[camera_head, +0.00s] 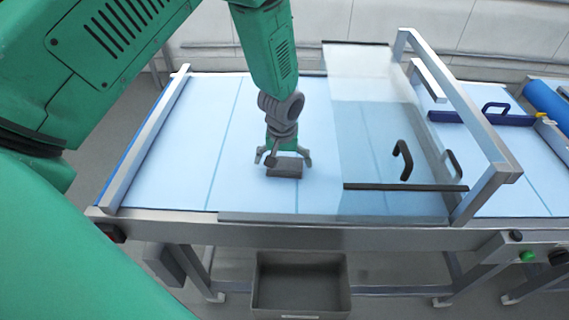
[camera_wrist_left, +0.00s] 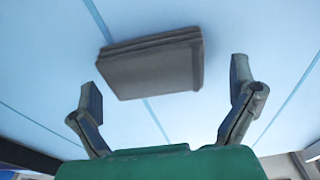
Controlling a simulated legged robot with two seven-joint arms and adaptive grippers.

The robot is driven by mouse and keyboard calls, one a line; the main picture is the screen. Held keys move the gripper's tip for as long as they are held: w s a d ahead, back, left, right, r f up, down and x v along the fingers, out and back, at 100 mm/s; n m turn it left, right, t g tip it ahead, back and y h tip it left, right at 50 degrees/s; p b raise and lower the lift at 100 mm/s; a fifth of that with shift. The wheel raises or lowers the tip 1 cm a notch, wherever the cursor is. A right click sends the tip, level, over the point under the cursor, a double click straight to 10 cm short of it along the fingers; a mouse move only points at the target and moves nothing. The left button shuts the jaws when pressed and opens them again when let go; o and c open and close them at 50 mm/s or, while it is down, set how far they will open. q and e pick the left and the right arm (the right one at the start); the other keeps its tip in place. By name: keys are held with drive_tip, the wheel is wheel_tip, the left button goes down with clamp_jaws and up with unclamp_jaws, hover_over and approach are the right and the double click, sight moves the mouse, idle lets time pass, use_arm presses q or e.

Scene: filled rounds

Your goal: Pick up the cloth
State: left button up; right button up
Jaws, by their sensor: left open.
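The cloth (camera_head: 284,172) is a small dark grey folded stack lying on the light blue conveyor surface in the head view. It also shows in the left wrist view (camera_wrist_left: 150,70), a little beyond the fingers. My left gripper (camera_head: 284,160) points down just above or behind the cloth. Its two fingers are spread wide, and it also shows in the left wrist view (camera_wrist_left: 168,100) with nothing between the fingertips. I cannot tell the exact height of the fingers over the cloth. My right gripper is in neither view.
A clear guard panel (camera_head: 372,92) with a black handle (camera_head: 402,160) stands right of the gripper, under a metal frame (camera_head: 468,110). A grey bin (camera_head: 300,305) sits below the conveyor's front edge. The belt (camera_head: 185,150) left of the cloth is clear.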

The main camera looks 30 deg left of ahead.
use_arm(q)
drive_tip(key=shift+w+a+f, duration=0.15)
drive_tip(key=shift+a+f, duration=0.05)
drive_tip(key=shift+f, duration=0.4)
drive_tip(key=shift+d+r, duration=0.15)
drive_tip(key=shift+d, duration=0.2)
drive_tip(key=shift+c, duration=0.5)
drive_tip(key=shift+d+r, duration=0.1)
drive_tip(key=shift+d, duration=0.2)
drive_tip(key=c, duration=1)
